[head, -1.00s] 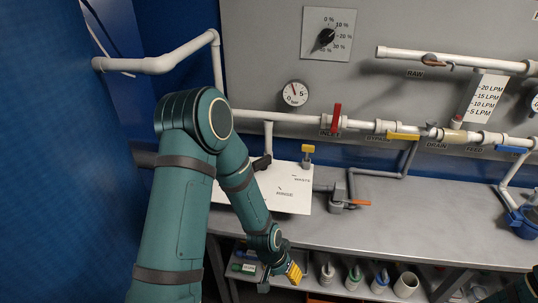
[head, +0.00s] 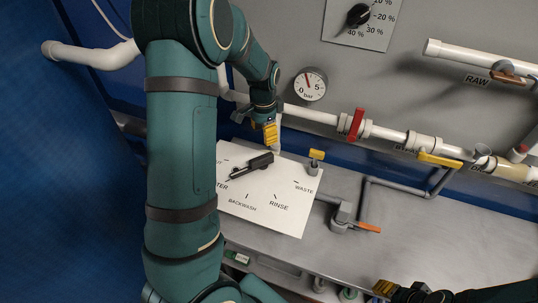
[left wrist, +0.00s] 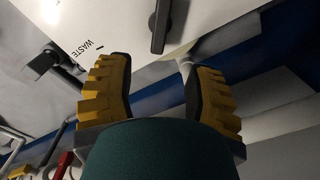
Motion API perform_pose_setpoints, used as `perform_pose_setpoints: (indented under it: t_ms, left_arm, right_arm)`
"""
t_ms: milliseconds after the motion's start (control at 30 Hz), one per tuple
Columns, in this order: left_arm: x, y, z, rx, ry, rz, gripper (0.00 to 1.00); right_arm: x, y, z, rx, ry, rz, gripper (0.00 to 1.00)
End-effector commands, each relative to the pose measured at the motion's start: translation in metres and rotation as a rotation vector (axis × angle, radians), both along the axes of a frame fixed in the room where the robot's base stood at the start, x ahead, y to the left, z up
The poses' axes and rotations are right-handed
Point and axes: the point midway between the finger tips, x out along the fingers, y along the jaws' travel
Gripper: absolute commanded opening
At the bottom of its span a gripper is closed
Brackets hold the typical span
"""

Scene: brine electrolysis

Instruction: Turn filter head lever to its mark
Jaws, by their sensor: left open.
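A label ending in "TER" is partly hidden by my arm. The black lever (head: 252,165) lies across the plate, its narrow end toward that label. In the left wrist view the lever (left wrist: 160,22) hangs in from the top, beyond the fingertips. My left gripper (head: 270,133) is open and empty, just behind the lever's thick end and apart from it; its yellow fingers (left wrist: 160,72) are spread. My right gripper (head: 385,288) is at the bottom edge, its opening unclear.
A yellow-handled valve (head: 316,156) stands at the plate's right corner. An orange-handled valve (head: 368,228) is right of the plate. White wall pipes with a red handle (head: 356,124) and a gauge (head: 310,84) run behind. The bench right of the orange handle is clear.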

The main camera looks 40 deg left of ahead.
Motion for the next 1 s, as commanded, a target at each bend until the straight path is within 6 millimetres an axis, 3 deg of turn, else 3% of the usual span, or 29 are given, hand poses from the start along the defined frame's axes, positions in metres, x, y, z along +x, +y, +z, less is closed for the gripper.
perform_pose_setpoints:
  t_ms: [400, 600, 1000]
  left_arm:
    - [-0.002, 0.0, -0.082, -0.002, 0.006, 0.003, 0.53]
    - [-0.001, 0.0, -0.112, -0.001, 0.004, 0.002, 0.53]
    - [0.0, -0.001, -0.126, -0.001, 0.0, 0.001, 0.53]
  right_arm:
    - [0.0, 0.0, -0.008, -0.002, 0.0, 0.0, 0.47]
    - [0.0, 0.0, -0.01, -0.002, 0.0, 0.0, 0.47]
    - [0.0, 0.001, -0.011, -0.002, 0.0, 0.0, 0.47]
